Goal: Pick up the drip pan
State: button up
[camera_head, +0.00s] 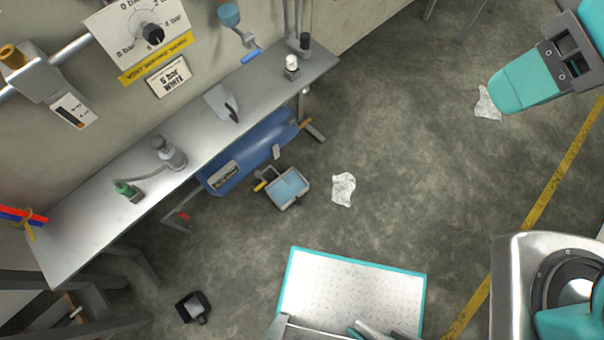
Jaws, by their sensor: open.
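The drip pan (298,201) looks like a small grey-rimmed, squarish pan with a light blue inside. It is on the floor near the middle of the head view, just in front of the blue tank (225,176) under the bench. A yellow-tipped piece shows at its left edge; I cannot tell whether it belongs to the pan or the tank. Parts of my teal arm show at the upper right and lower right, well away from the pan. I cannot make out my gripper's fingertips in this view. Nothing covers the pan from above.
A long metal bench (88,211) runs along the wall, with several tools on it. Crumpled whitish sheets (343,189) (487,104) lie on the floor. A small black container (193,308) stands at lower left. A teal-edged white panel (352,285) fills the bottom centre. Floor right of the pan is mostly clear.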

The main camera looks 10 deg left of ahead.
aim_at(283, 195)
jog(key=z, duration=1.5)
jog(key=k, duration=0.95)
jog(key=u, duration=1.9)
